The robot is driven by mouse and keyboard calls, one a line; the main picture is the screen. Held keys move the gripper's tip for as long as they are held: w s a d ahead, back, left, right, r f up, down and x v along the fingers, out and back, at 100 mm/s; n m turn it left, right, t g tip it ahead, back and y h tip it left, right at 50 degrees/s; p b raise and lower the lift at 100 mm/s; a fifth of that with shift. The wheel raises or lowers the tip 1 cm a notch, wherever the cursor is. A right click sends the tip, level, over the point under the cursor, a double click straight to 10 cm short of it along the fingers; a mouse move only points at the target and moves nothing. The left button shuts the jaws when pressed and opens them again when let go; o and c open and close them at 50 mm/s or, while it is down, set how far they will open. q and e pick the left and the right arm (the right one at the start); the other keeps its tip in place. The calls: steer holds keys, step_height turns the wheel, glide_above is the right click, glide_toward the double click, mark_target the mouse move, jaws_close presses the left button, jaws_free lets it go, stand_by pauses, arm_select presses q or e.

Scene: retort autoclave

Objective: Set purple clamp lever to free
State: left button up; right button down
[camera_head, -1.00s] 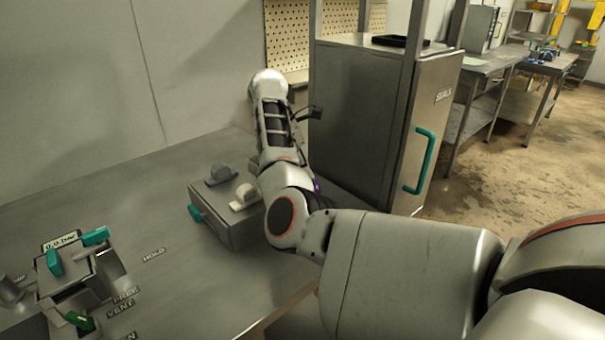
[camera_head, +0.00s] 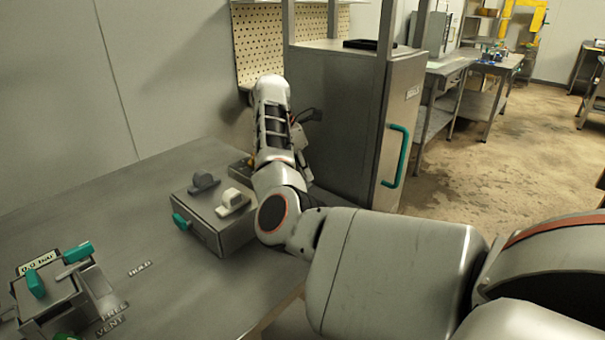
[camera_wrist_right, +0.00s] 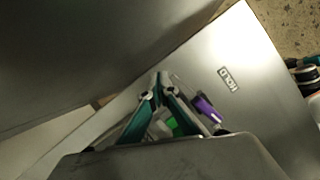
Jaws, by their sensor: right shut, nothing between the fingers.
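The purple clamp lever (camera_wrist_right: 206,109) shows in the right wrist view, just right of my right gripper's fingers. A HOLD label (camera_wrist_right: 229,78) is on the metal surface to its upper right. My right gripper (camera_wrist_right: 159,80) is shut and empty, its teal-padded fingers meeting at the tips. I cannot tell whether a finger touches the lever. A green part (camera_wrist_right: 175,126) shows between the fingers, low down. In the head view, my right arm hides the purple lever. My left gripper is not in view.
A grey box (camera_head: 222,232) with two knobs and a teal handle stands on the bench (camera_head: 165,262), left of my arm. A fixture (camera_head: 55,298) with teal levers and HOLD, FREE and VENT labels stands lower left. A tall cabinet (camera_head: 345,125) stands close behind my arm.

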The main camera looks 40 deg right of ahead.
steer(key=shift+s, duration=0.15)
steer(key=shift+d, duration=0.1)
steer(key=shift+s, duration=0.1)
stand_by(0.5)
